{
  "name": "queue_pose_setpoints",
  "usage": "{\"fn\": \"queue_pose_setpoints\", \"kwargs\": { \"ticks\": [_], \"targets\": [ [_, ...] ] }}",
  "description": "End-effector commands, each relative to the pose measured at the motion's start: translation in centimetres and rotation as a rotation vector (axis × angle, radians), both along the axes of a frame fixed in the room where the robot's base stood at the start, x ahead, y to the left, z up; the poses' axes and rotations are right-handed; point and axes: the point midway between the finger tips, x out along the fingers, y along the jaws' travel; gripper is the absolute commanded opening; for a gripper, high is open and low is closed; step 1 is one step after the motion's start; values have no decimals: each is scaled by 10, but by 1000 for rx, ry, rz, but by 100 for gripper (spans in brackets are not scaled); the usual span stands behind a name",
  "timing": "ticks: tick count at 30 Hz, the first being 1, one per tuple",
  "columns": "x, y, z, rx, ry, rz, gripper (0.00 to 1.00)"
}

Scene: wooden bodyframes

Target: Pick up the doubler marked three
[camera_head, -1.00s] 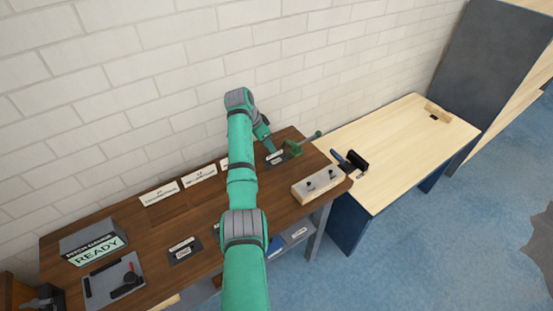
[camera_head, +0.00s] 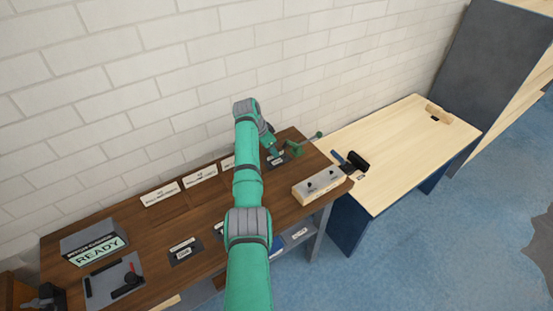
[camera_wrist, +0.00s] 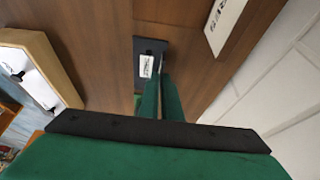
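Dark flat plates with white labels lie on the brown bench; their marks are too small to read, so I cannot tell which is the three. One plate (camera_head: 279,161) is at the bench's right part, beside my gripper (camera_head: 273,150). In the wrist view a dark plate (camera_wrist: 141,48) with a white label shows just beyond the fingertips of my gripper (camera_wrist: 161,78). The green fingers stand close together, and partly cover the plate's near end. I cannot tell whether they touch it or pinch its edge. Another plate (camera_head: 185,250) lies at the bench's front.
A pale block with black knobs (camera_head: 320,185) is at the bench's right front. White cards (camera_head: 160,194) line the wall side. A pale table (camera_head: 400,145) stands right, mostly clear.

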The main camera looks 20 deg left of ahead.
Motion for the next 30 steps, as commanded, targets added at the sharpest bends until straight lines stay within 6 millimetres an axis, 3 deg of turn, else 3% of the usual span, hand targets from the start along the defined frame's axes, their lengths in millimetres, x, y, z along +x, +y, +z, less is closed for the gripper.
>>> {"fn": "queue_pose_setpoints", "kwargs": {
  "ticks": [8,16,30],
  "targets": [
    [1,0,7,1,-3,0,0],
    [1,1,39,2,-5,0,0],
    [-99,66,35,1,-2,4,0]
  ]
}}
